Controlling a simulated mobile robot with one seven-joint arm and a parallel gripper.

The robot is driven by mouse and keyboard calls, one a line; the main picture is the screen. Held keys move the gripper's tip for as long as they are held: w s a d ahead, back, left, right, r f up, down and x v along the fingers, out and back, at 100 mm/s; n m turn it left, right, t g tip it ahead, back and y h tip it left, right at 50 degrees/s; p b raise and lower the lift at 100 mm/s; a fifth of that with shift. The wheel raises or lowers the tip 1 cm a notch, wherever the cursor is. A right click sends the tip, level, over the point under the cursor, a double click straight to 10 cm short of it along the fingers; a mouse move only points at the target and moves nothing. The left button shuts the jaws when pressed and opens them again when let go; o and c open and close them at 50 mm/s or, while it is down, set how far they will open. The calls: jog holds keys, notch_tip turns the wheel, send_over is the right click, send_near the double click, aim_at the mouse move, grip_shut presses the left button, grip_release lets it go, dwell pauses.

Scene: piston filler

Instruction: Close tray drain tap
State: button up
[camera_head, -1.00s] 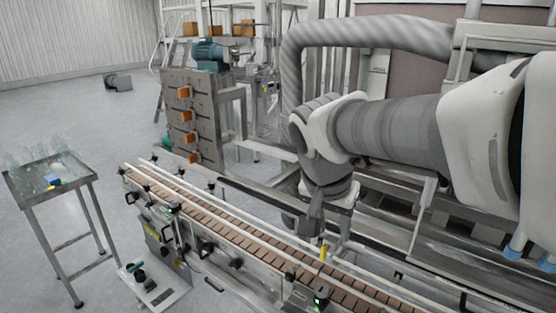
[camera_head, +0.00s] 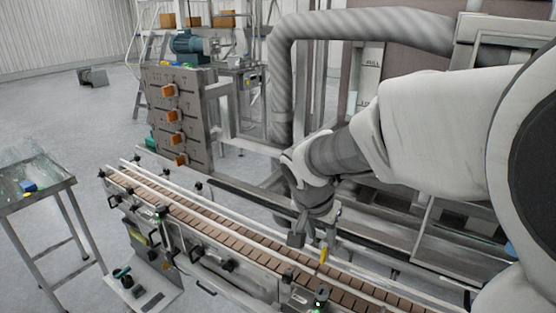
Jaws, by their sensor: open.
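My gripper (camera_head: 313,241) points down over the far side of the conveyor, right of the picture's middle. Its jaws are open, one finger to the left and one to the right. A small yellow upright piece (camera_head: 323,255), possibly the handle of the tray drain tap, shows just below the right finger. I cannot tell whether the finger touches it. Nothing is seen held. The tap's body and the tray's drain cannot be made out, and my arm covers much of the machine on the right.
A brown-slatted conveyor (camera_head: 215,229) with side rails runs diagonally beneath my gripper. A grey cabinet with orange handles (camera_head: 175,115) stands behind it. A corrugated duct (camera_head: 365,27) arches above my wrist. A small metal table (camera_head: 38,196) stands at left, with open floor around it.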

aim_at(324, 250)
jog(key=x, duration=0.8)
jog(key=shift+w+f, duration=0.1)
jog(key=shift+f, duration=0.1)
grip_shut()
